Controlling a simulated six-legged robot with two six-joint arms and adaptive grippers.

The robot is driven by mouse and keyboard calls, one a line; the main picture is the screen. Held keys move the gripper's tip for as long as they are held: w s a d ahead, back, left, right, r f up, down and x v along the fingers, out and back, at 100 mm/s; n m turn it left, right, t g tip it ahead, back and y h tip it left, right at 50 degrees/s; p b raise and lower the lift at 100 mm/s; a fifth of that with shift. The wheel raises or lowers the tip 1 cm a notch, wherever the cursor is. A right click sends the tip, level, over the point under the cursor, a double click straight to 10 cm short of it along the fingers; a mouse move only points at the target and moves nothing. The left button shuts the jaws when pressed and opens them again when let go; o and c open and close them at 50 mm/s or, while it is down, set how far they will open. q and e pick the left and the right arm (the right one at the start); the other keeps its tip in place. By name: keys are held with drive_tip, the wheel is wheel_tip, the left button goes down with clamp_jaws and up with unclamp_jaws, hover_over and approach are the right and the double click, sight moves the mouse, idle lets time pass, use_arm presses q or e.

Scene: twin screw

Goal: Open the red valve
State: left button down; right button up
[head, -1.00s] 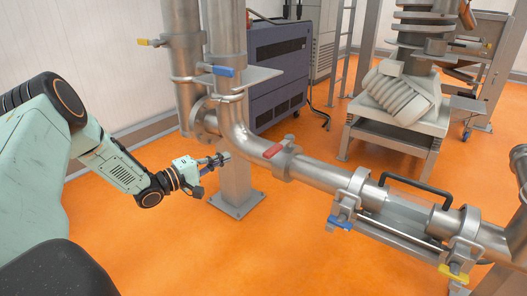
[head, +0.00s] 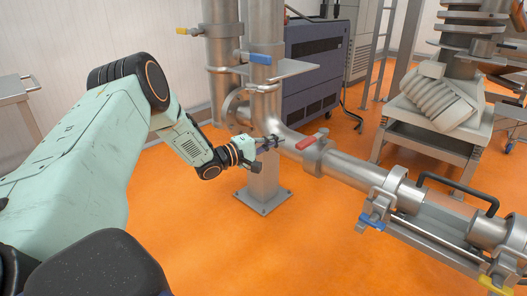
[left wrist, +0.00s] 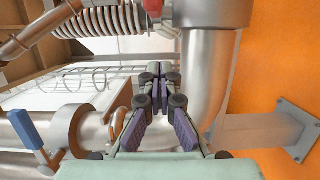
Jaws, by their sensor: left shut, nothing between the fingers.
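The red valve handle (head: 306,143) sits on a collar of the horizontal steel pipe (head: 345,167), just right of the pipe's bend. My left gripper (head: 279,140) is shut and empty, a little left of the handle in the head view and in front of the bend; I see no contact with the handle. In the left wrist view the shut fingers (left wrist: 161,92) point towards the pipe, and the red handle (left wrist: 153,8) shows at the top edge, partly cut off. My right gripper is not in view.
A blue handle (head: 260,58) and a yellow handle (head: 188,31) are on the upright pipes. A pipe support post (head: 263,180) stands below the bend. Another blue handle (head: 372,222) is on the clamp at right. The orange floor (head: 300,245) in front is clear.

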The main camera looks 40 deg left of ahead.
sight(313, 141)
use_arm(q)
drive_tip(key=shift+w+d+r+b, duration=0.1)
drive_tip(key=shift+w+d+b, duration=0.15)
drive_tip(key=shift+d, duration=0.5)
drive_tip(key=shift+w+d+f+b, duration=0.1)
drive_tip(key=shift+w+d+b, duration=0.1)
drive_tip(key=shift+d, duration=0.6)
drive_tip(key=shift+w+d+r+b, duration=0.15)
drive_tip(key=shift+w+d, duration=0.1)
drive_tip(key=shift+d, duration=0.5)
drive_tip(key=shift+d, duration=0.2)
drive_tip(key=shift+d+n+y, duration=0.1)
drive_tip(key=shift+n+y, duration=0.2)
drive_tip(key=shift+y, duration=0.1)
drive_tip(key=shift+s+b, duration=0.1)
drive_tip(key=shift+b, duration=0.2)
